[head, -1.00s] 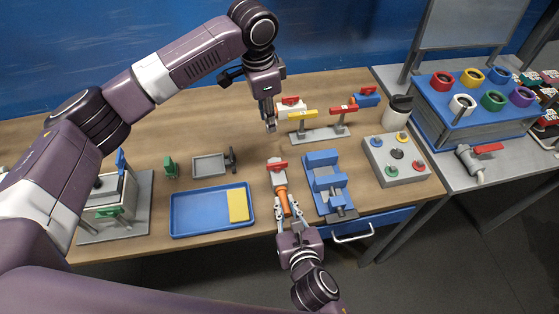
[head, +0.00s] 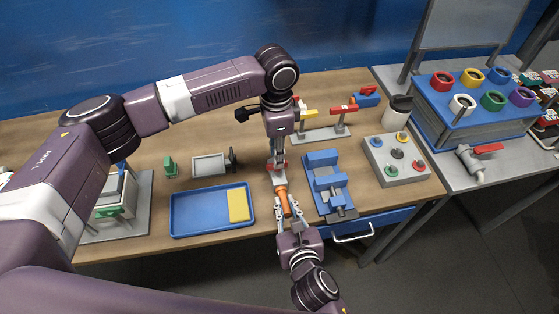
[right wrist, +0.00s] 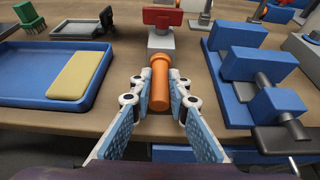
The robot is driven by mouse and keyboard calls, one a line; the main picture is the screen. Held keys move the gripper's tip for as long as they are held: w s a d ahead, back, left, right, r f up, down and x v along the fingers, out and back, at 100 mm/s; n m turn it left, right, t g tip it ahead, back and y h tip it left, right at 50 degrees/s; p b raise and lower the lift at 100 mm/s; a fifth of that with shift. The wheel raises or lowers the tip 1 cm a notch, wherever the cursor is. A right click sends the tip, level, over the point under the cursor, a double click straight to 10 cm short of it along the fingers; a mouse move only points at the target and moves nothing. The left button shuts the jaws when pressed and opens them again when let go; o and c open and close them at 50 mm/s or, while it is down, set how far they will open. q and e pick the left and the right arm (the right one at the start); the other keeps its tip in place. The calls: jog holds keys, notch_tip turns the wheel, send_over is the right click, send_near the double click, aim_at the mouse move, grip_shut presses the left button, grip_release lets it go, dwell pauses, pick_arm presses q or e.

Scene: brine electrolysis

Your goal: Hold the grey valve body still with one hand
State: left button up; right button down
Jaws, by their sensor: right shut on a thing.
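The grey valve body (head: 280,180) with a red handle lies near the table's front edge, left of the blue vise-like fixture. It also shows in the right wrist view (right wrist: 160,42), its red handle (right wrist: 162,17) on top. An orange cylinder (right wrist: 159,82) stands end-on against its near side; I cannot tell whether they are joined. My right gripper (head: 287,207) is shut on the orange cylinder, with a finger on each side. My left gripper (head: 277,163) points down over the valve body and partly hides its red handle. Its finger opening and any contact are unclear.
The blue fixture (head: 325,178) stands close on the right. A blue tray (head: 190,218) with a yellow block (head: 238,205) lies left. A grey button box (head: 397,162) stands farther right. A rack with coloured handles (head: 318,135) is behind.

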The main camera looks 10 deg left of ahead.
aim_at(280, 186)
pick_arm(q)
jog(key=shift+f, duration=1.6)
grip_shut()
